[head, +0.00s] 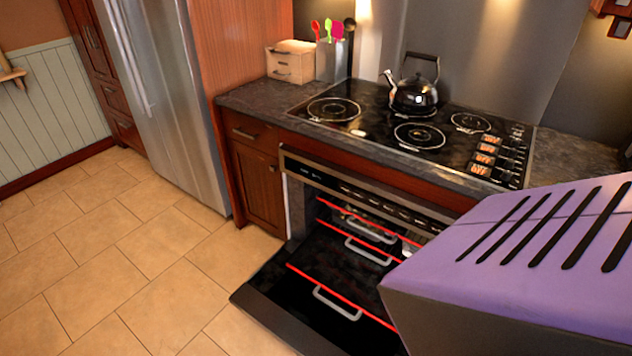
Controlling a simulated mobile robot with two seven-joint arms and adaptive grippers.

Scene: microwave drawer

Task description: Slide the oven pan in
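The oven (302,170) below the cooktop stands open, with its door (262,301) folded down. Several dark pans or racks with red front edges and metal handles sit in it at different heights. The lowest oven pan (338,303) sticks out farthest, over the open door. A middle one (368,252) and an upper one (376,231) lie farther back. The right side of the oven and pans is hidden. Neither of my grippers is in view.
A black kettle (414,96) stands on the cooktop (365,112). A wooden box (291,62) and a utensil holder (332,60) stand at the counter's back left. The fridge (170,100) is left of the counter. The tiled floor (130,255) left of the oven is clear.

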